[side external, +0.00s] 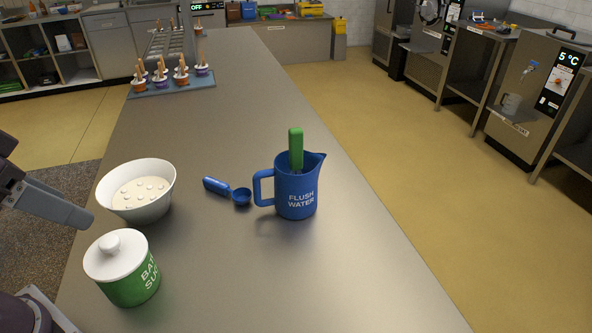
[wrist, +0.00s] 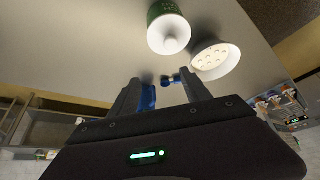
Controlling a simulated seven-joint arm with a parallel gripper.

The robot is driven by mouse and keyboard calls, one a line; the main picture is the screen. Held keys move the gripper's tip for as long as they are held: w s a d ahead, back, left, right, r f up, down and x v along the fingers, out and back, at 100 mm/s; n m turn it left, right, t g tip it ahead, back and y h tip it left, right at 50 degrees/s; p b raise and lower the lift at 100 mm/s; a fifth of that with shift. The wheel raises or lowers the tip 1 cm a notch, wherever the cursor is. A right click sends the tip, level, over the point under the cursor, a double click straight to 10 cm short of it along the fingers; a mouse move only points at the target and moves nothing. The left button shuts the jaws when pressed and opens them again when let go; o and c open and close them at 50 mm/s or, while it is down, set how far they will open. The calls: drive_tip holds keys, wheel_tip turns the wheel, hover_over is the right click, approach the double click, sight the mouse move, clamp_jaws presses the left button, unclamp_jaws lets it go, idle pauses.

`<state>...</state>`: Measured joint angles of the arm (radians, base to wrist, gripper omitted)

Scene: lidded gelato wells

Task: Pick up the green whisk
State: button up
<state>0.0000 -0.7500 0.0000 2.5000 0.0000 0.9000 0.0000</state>
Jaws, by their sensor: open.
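The green whisk (side external: 296,149) stands upright in a blue jug (side external: 296,190) marked FLUSH WATER. Only its green handle shows above the rim; its lower end is hidden inside the jug. My gripper (side external: 78,214) is at the left edge of the side view, apart from the whisk, with the bowl and the scoop between them. In the wrist view my gripper (wrist: 160,78) has its fingers spread with nothing held between them. Part of the blue jug (wrist: 148,97) shows beside the left finger; I cannot make out the whisk there.
A white bowl (side external: 143,207) of pale mix and a green tub (side external: 130,284) with a white lid stand near my gripper. A blue scoop (side external: 230,191) lies left of the jug. Several cups with sticks stand on a blue mat (side external: 172,87) farther back. The counter's right side is clear.

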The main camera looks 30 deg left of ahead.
drive_tip(key=c, duration=0.3)
